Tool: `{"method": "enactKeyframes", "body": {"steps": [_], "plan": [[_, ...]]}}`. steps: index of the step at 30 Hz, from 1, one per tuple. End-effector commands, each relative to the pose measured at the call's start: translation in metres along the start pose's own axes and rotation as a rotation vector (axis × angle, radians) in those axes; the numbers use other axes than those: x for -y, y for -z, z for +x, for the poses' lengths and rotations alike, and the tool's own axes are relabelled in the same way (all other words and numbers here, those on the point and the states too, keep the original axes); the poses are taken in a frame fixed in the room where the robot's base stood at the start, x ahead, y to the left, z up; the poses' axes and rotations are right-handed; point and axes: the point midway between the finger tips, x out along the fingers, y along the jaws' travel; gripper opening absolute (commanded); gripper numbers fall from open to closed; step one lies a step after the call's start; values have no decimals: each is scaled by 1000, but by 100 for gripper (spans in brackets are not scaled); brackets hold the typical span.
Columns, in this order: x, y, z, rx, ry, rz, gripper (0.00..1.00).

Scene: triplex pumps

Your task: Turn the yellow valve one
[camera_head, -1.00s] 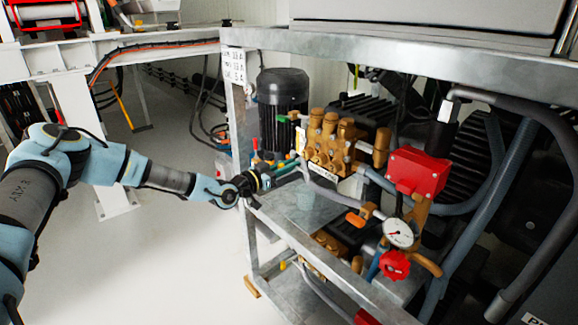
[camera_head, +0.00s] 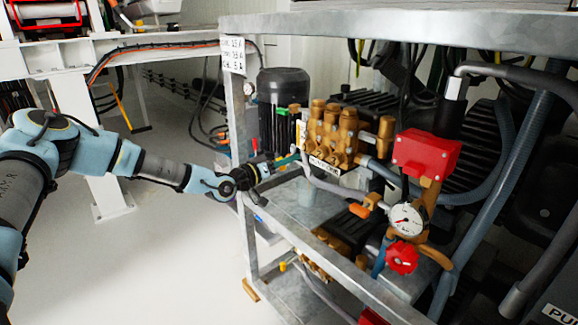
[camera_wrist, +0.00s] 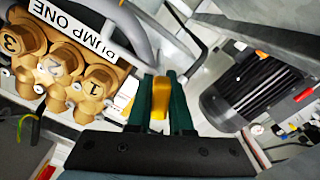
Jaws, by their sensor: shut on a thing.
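The yellow valve handle (camera_wrist: 160,97) shows in the wrist view as a narrow yellow lever between my two dark green fingers. My gripper (camera_wrist: 166,88) is shut on it, with a finger along each side. In the head view my gripper (camera_head: 288,159) reaches in from the left at the frame's front corner, beside the brass pump. The valve cannot be made out clearly there, behind the fingers. The brass pump (camera_head: 330,132) bears a "PUMP ONE" label (camera_wrist: 76,31), readable in the wrist view.
A galvanised frame post (camera_head: 237,120) stands close behind my gripper. A red box (camera_head: 426,152), a gauge (camera_head: 407,219) and a red knob (camera_head: 402,257) are to the right. Open floor (camera_head: 180,250) lies at front left.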

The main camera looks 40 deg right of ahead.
Motion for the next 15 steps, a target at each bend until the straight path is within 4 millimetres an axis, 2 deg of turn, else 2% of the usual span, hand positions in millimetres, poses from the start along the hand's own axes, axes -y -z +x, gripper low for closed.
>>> {"method": "enactKeyframes", "body": {"steps": [6, 15], "plan": [[1, -1, 0, 1, 1, -103, 0], [1, 0, 0, 1, 1, -156, 0]]}}
